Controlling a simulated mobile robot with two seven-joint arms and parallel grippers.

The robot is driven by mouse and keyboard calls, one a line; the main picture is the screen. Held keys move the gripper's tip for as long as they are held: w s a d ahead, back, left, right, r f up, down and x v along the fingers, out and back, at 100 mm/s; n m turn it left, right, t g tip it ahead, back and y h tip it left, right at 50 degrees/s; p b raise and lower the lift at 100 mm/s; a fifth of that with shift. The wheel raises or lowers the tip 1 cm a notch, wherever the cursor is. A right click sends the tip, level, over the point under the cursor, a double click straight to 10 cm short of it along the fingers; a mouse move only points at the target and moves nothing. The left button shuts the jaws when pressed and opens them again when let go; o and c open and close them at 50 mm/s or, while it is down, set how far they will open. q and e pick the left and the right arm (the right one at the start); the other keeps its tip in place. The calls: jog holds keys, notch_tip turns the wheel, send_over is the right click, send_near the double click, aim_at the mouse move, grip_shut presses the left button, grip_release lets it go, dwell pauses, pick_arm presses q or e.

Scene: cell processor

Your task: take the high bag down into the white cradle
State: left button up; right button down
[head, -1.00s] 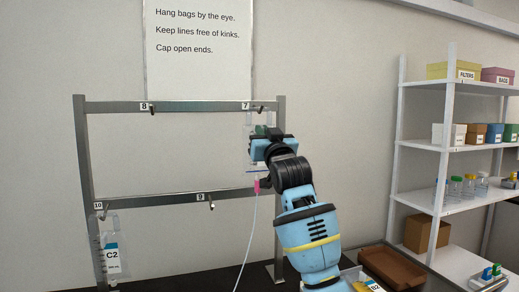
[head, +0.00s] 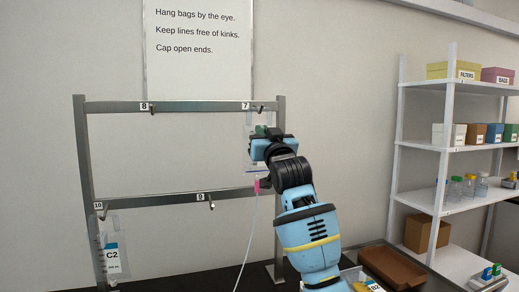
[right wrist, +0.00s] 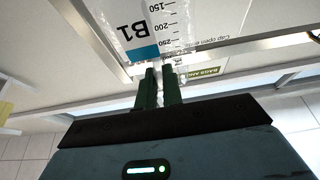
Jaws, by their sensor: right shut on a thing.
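The high bag, a clear pouch (head: 249,121), hangs at hook 7 on the upper rail, mostly hidden behind my right gripper (head: 261,131). In the right wrist view the bag (right wrist: 170,22) shows a B1 label and volume marks. The right gripper's dark green fingers (right wrist: 160,84) are shut on its edge. A pink connector (head: 257,186) and a thin pale line hang below the bag. I cannot make out the white cradle for certain; a light-rimmed container with a B2 label (head: 375,287) is cut off at the bottom edge. My left gripper is out of view.
The metal rack (head: 180,199) has hooks 8 and 9 empty. Bag C2 (head: 112,258) hangs at hook 10, lower left. White shelves (head: 443,149) with boxes and bottles stand at the right.

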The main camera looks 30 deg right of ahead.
jog(key=shift+s+a+r, duration=0.1)
jog(key=shift+s+r, duration=0.15)
jog(key=shift+r, duration=0.35)
jog(key=shift+s+r, duration=0.1)
jog(key=shift+s+a+r, duration=0.15)
jog(key=shift+s+r, duration=0.45)
jog(key=shift+s, duration=0.1)
jog(key=shift+s+a+r, duration=0.1)
jog(key=shift+s+a, duration=0.05)
jog(key=shift+s, duration=0.45)
jog(key=shift+s+a+r, duration=0.1)
jog(key=shift+s+a, duration=0.05)
jog(key=shift+s, duration=0.45)
